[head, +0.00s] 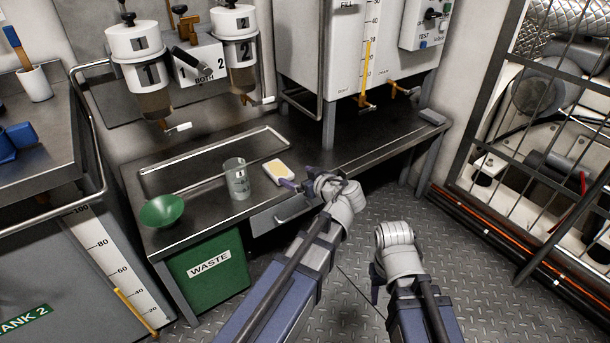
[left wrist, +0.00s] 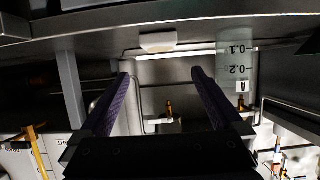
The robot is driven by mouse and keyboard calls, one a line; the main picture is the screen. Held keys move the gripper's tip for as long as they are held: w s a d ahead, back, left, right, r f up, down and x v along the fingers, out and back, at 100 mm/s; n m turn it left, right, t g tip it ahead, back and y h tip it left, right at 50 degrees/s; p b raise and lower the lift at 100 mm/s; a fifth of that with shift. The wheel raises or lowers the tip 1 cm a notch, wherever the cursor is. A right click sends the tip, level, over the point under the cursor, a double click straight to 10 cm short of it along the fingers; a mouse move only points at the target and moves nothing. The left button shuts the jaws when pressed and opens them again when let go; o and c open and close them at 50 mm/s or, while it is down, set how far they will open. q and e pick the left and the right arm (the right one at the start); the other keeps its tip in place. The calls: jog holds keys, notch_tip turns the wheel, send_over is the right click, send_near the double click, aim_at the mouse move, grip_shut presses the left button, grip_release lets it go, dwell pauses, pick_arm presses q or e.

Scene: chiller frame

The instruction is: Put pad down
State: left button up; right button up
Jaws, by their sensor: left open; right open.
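The pad (head: 278,172), a small white block with a yellow top, lies on the steel bench (head: 205,208) just right of the clear beaker (head: 237,180). My left gripper (head: 292,184) is beside the pad's right front side, open. In the left wrist view the pad (left wrist: 158,42) shows as a pale shape beyond the open fingers (left wrist: 160,72), with nothing between them. The pad looks apart from the fingers. My right gripper (head: 377,285) hangs low in front of the bench, over the floor, open and apparently empty; its fingers are partly hidden.
A green bowl (head: 162,210) stands at the bench's left front, above a green waste bin (head: 210,268). A shallow tray (head: 175,178) lies behind the beaker. A drawer (head: 283,214) is under the bench edge. A tank leg (head: 329,125) stands behind my left gripper.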

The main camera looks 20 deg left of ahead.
pick_arm(q)
jog(key=s+d+f+m+g+h, duration=0.4)
jog(key=s+d+f+m, duration=0.2)
jog(key=s, duration=0.5)
jog(key=s+d+f+m+g+h, duration=0.4)
jog(key=s+d+f+m, duration=0.3)
jog(key=s+d, duration=0.3)
jog(key=shift+s+d+m+g+h, duration=0.35)
jog(key=shift+d+m+h, duration=0.25)
jog(key=shift+d+h, duration=0.2)
pick_arm(e)
jog(key=shift+s+d+r, duration=0.1)
jog(key=shift+d+r, duration=0.05)
jog(key=shift+d, duration=0.25)
jog(key=shift+r, duration=0.1)
pick_arm(q)
notch_tip(320, 180, up, 46)
jog(key=p, duration=4.6)
jog(key=shift+r+p, duration=0.25)
jog(key=shift+p, duration=0.15)
pick_arm(e)
notch_tip(320, 180, up, 46)
jog(key=shift+r, duration=0.25)
pick_arm(q)
jog(key=shift+s, duration=0.1)
pick_arm(e)
jog(key=shift+s, duration=0.1)
